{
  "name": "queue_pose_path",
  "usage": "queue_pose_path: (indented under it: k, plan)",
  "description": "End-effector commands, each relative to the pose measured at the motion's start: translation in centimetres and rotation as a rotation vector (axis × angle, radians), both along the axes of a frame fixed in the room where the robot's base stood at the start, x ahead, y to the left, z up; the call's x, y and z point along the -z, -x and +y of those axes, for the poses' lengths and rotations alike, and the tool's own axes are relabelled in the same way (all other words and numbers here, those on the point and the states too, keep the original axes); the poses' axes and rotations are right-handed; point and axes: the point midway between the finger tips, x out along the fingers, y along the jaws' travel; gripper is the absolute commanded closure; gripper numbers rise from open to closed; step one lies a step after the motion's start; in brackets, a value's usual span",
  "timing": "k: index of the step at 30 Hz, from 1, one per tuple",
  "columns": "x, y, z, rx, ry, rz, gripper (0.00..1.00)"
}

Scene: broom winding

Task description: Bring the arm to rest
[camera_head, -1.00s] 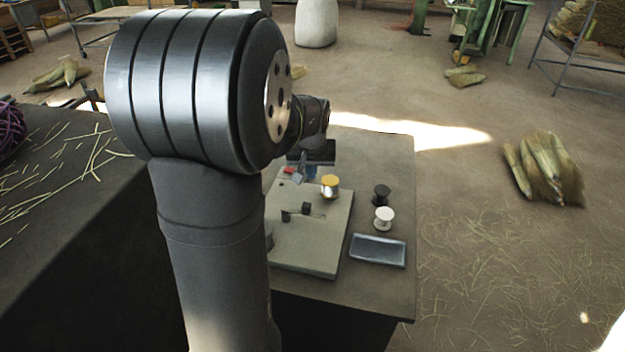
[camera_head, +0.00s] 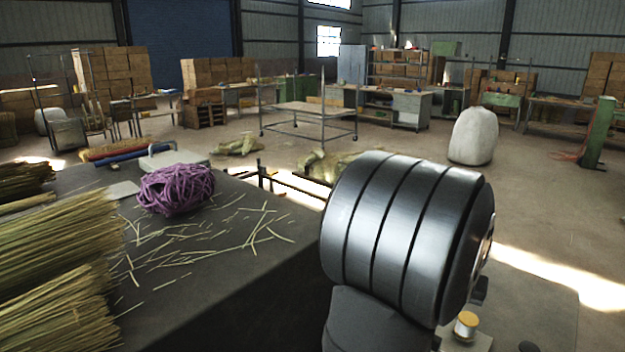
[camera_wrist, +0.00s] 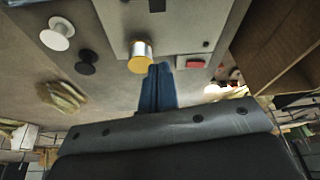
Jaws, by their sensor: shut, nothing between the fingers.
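My gripper (camera_wrist: 158,86) shows in the wrist view as two blue fingers pressed together, with nothing between them. A spool with a yellow top and silvery side (camera_wrist: 140,58) appears just beyond the fingertips; I cannot tell whether they touch. In the head view the same yellow-topped spool (camera_head: 466,325) stands at the bottom right.
In the wrist view, a white spool (camera_wrist: 58,33) and a black spool (camera_wrist: 86,62) stand apart from the fingers. In the head view, a dark table (camera_head: 215,285) carries loose straw, a purple cord bundle (camera_head: 176,189) and straw bundles (camera_head: 50,240).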

Motion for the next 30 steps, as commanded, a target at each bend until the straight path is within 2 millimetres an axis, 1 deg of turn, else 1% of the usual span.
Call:
queue_pose_path:
  k: [1, 12, 30]
  plan:
    - [0.9, -0.1, -0.1, 0.001, -0.004, 0.004, 1.00]
    - [7.1, -1.6, -1.7, 0.000, -0.004, 0.005, 1.00]
    - [7.8, -3.5, -0.5, -0.379, -0.007, 0.017, 1.00]
